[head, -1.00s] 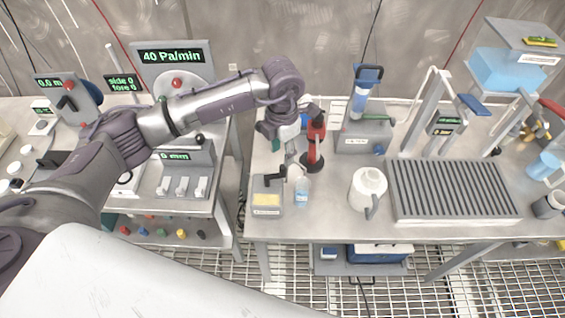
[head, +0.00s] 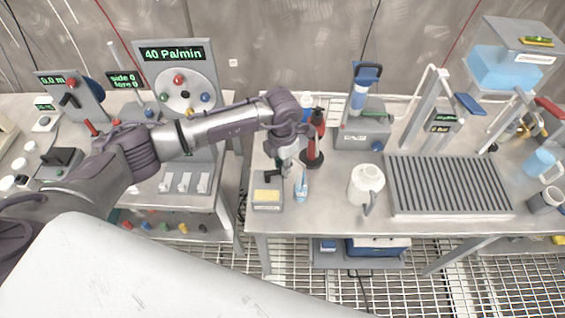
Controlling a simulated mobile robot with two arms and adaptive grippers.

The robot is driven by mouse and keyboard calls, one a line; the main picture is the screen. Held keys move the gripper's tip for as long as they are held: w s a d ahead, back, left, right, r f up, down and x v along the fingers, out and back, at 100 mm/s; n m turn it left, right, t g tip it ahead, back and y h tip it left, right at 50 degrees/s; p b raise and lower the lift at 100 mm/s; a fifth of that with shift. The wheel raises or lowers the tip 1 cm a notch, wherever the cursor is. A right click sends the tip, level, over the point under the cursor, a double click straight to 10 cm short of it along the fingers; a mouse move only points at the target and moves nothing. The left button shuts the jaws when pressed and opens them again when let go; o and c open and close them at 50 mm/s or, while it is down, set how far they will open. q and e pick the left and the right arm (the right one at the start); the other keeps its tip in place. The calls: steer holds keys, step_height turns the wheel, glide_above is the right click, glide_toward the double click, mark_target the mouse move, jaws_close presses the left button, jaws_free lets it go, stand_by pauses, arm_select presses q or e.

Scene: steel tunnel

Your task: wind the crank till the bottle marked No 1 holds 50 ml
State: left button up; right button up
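A small grey box with a yellow face (head: 267,196) stands at the left front of the right-hand bench. The crank appears to be on this box, mostly hidden by my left gripper. My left gripper (head: 287,168) points down just above the box's right rear corner. Its fingers are too small and overlapped to tell whether they are shut on the crank handle. A small clear bottle with light-blue contents (head: 301,189) stands upright just right of the box. Its marking and fill level cannot be read. My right gripper is not in view.
A dark bottle with a red band (head: 313,145) stands behind the small bottle. A white jug (head: 367,185) is to the right, then a ribbed grey rack (head: 450,186). The left bench holds a panel reading 40 Pa/min (head: 176,75). Bench top between bottle and jug is clear.

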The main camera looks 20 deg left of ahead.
arm_select(q)
jaws_close()
steer(key=b, duration=0.1)
steer(key=m+b, duration=0.1)
steer(key=shift+s+f+b, duration=0.15)
steer(key=shift+f+b, duration=0.1)
steer(key=shift+b, duration=0.05)
steer(key=shift+s+d+r+m+b, duration=0.2)
steer(key=shift+m+b, duration=0.2)
steer(key=shift+m, duration=0.3)
steer(key=shift+r, duration=0.1)
steer(key=o, duration=0.7)
jaws_free()
